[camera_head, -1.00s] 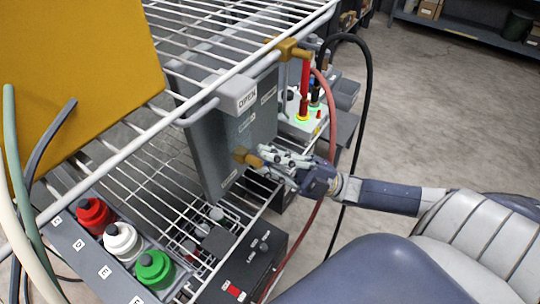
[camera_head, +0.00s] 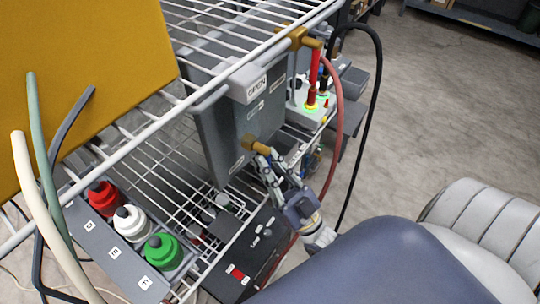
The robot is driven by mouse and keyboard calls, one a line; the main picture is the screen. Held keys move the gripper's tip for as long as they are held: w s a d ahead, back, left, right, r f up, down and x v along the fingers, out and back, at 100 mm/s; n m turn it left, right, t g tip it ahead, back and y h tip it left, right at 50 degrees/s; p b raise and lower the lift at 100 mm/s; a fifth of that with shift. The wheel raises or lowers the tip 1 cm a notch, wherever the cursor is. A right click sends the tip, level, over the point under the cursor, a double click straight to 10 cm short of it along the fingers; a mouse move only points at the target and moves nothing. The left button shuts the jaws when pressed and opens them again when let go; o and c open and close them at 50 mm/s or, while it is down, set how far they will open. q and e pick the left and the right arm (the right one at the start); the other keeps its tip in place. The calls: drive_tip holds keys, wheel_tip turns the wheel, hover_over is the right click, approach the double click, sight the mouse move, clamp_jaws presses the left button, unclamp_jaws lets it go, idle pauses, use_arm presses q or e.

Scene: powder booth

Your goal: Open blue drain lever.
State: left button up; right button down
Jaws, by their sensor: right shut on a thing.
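A brass valve fitting (camera_head: 250,143) sticks out low on the front of the grey tank (camera_head: 225,135). My right gripper (camera_head: 263,160) is at this fitting, its fingers closed just below and right of it. A blue lever does not show clearly; what the fingers hold is hidden between them, and by its place it is the drain lever. My right wrist hangs down and to the right of the fitting. My left gripper is not in view.
A grey block marked OPEN (camera_head: 247,82) is on the tank's upper edge. A red hose (camera_head: 338,120) and a black hose (camera_head: 376,90) hang right of the tank. A white wire rack (camera_head: 130,140), a bottle tray (camera_head: 100,240) and a black box (camera_head: 250,250) are close by.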

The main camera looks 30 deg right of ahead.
drive_tip(key=m+h, duration=0.2)
drive_tip(key=shift+a+r+m+t+h, duration=0.1)
drive_tip(key=shift+r+m+t+h, duration=0.2)
drive_tip(key=shift+t+h, duration=0.1)
drive_tip(key=c, duration=1.7)
unclamp_jaws()
drive_tip(key=shift+o, duration=0.2)
drive_tip(key=shift+f+h, duration=0.1)
drive_tip(key=shift+h, duration=0.2)
drive_tip(key=v, duration=1.2)
drive_tip(key=shift+s, duration=0.15)
